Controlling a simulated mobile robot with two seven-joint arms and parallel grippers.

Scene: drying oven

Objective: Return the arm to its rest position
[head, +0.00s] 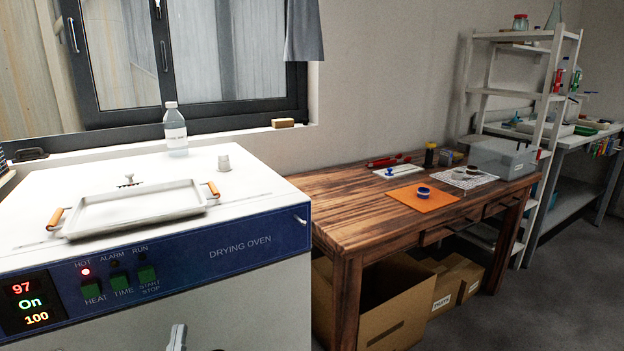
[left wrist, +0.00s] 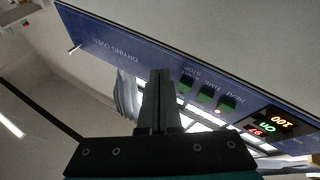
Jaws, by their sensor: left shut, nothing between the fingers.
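My left gripper (left wrist: 160,73) shows in the left wrist view with its two dark fingers together and nothing between them. It is in front of the drying oven's blue control panel (left wrist: 120,50), which appears upside down there. In the head view the drying oven (head: 270,290) fills the lower left, and the top of a grey handle-like part (head: 177,338) shows at the bottom edge. I cannot make out the left gripper clearly there. My right gripper is in neither view.
A wooden table (head: 345,220) with an orange mat (head: 424,196) stands to the right, with cardboard boxes (head: 365,315) underneath. Shelves stand behind.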

